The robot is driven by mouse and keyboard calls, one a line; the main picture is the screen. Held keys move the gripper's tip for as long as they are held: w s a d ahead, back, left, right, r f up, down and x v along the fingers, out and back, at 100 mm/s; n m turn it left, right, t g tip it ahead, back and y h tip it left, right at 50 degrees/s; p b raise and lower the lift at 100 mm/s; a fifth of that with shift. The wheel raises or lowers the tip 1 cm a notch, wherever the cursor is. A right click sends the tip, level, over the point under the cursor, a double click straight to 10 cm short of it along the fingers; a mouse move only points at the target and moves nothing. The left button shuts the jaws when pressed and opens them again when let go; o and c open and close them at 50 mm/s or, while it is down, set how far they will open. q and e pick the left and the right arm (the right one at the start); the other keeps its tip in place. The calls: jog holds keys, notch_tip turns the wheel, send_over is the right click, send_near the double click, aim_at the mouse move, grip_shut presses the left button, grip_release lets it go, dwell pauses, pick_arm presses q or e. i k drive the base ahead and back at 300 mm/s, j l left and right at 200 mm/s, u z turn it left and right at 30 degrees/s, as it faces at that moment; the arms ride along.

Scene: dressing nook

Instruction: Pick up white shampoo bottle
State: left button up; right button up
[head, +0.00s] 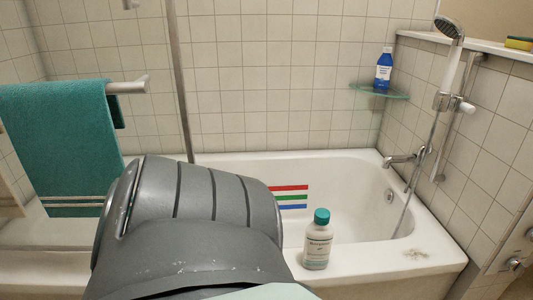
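The white shampoo bottle (317,247) with a teal cap stands upright on the near rim of the bathtub, right of the picture's middle. A grey arm link of mine fills the lower left and middle and ends a little left of the bottle in the picture. Neither of my grippers shows in the head view. Nothing is seen touching the bottle.
The white bathtub (345,170) lies behind the bottle. A blue bottle (383,72) stands on a glass corner shelf (366,90). A hand shower (449,30) and tap (402,159) are at right. A teal towel (60,140) hangs at left.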

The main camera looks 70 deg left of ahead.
aim_at(319, 234)
jog(key=l+u, duration=0.15)
jog(key=u, duration=1.6)
